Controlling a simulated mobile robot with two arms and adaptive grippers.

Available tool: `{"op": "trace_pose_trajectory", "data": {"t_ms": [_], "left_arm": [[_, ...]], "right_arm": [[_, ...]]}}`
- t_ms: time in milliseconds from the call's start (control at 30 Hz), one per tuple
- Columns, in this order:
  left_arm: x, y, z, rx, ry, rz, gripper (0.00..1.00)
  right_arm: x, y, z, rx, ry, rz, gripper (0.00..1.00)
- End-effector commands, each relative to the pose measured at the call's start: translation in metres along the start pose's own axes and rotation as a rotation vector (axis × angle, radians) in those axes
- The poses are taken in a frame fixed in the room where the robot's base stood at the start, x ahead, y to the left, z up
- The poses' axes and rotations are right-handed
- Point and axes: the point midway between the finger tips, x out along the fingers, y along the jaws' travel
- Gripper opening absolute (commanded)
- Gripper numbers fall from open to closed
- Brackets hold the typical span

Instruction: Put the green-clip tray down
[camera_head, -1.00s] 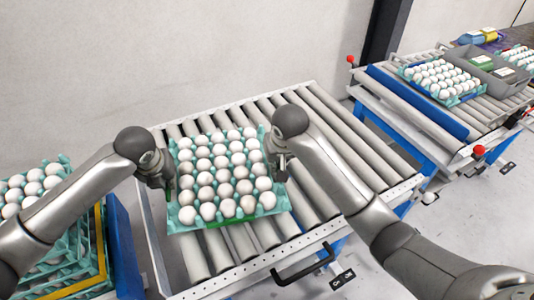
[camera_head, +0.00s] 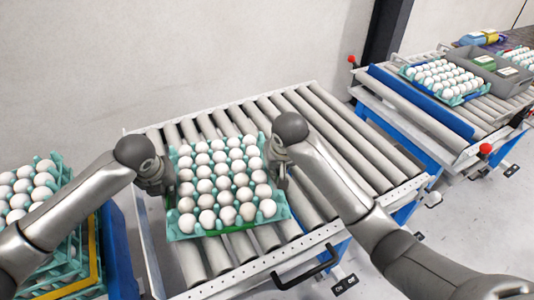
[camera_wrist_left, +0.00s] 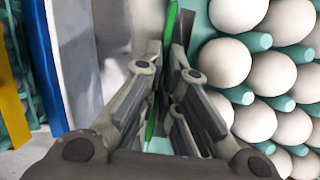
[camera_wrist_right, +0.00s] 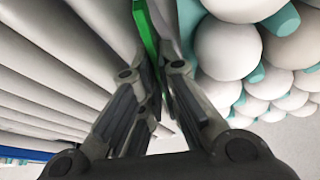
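The egg tray (camera_head: 182,229) is teal, full of white eggs, and sits level over the roller table in the head view. A green strip (camera_head: 238,229) shows under its front edge. My left gripper (camera_head: 166,186) is at the tray's left side, with its fingers closed around a green clip (camera_wrist_left: 171,30) in the left wrist view. My right gripper (camera_head: 278,172) is at the right side, with its fingers closed on a green clip (camera_wrist_right: 146,28) in the right wrist view. The eggs and tray hide the underside, so I cannot tell whether it touches the rollers.
The roller table (camera_head: 345,139) has bare rollers right of the tray. A stack of egg trays (camera_head: 72,268) with a yellow frame stands at left. Another roller table (camera_head: 468,124) at right carries a tray of eggs (camera_head: 446,80) and a grey crate (camera_head: 485,67). A black handle (camera_head: 305,271) is at the front.

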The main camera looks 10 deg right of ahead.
Motion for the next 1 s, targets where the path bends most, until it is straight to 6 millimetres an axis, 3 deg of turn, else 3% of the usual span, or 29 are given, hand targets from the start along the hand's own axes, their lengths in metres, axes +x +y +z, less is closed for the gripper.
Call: {"op": "trace_pose_trajectory", "data": {"t_ms": [33, 167, 533, 1000], "left_arm": [[0.001, 0.003, 0.000, -0.003, 0.002, 0.006, 0.11], [0.001, 0.002, -0.001, -0.002, 0.003, 0.004, 0.27], [-0.005, -0.001, 0.000, 0.001, 0.001, -0.002, 0.27], [-0.070, 0.002, 0.001, -0.001, 0.000, 0.004, 0.27]], "right_arm": [[0.000, 0.002, 0.000, 0.002, -0.003, 0.005, 0.11], [0.000, 0.001, 0.001, 0.001, -0.003, 0.003, 0.27], [0.000, -0.001, 0.001, -0.001, -0.002, -0.002, 0.27], [0.000, -0.001, 0.000, -0.001, -0.002, -0.001, 0.27]]}}
